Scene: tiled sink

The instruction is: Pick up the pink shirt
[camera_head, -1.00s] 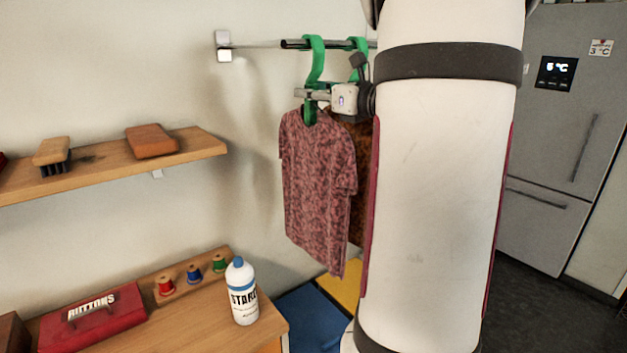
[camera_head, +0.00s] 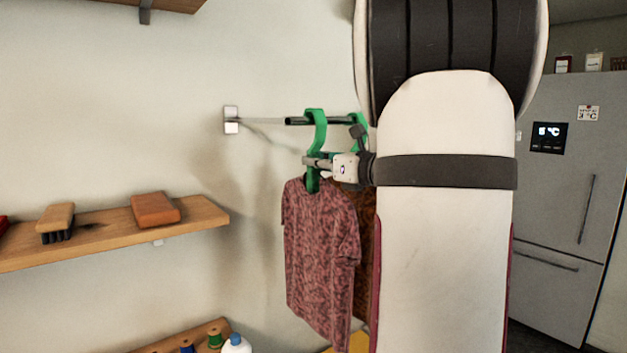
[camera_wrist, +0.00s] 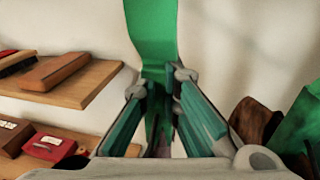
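The pink patterned shirt (camera_head: 318,255) hangs on a green hanger (camera_head: 318,130), whose hook is at the rod in the head view. My gripper (camera_head: 312,162) reaches in from the right, at the hanger's neck just above the collar. In the wrist view the green hanger (camera_wrist: 153,35) stands between my two fingertips (camera_wrist: 160,84), which are drawn in close on it. My gripper looks shut on the hanger; the exact contact is partly hidden by the fingers. The shirt is mostly hidden below the fingers in the wrist view.
A metal rod (camera_head: 265,121) comes out from a wall bracket. A brown patterned garment (camera_head: 366,250) on a second green hanger (camera_head: 358,122) hangs close behind, partly hidden by my arm. A wooden shelf (camera_head: 100,238) holds a brush (camera_head: 56,217) and a block (camera_head: 155,208). A fridge (camera_head: 558,220) stands at right.

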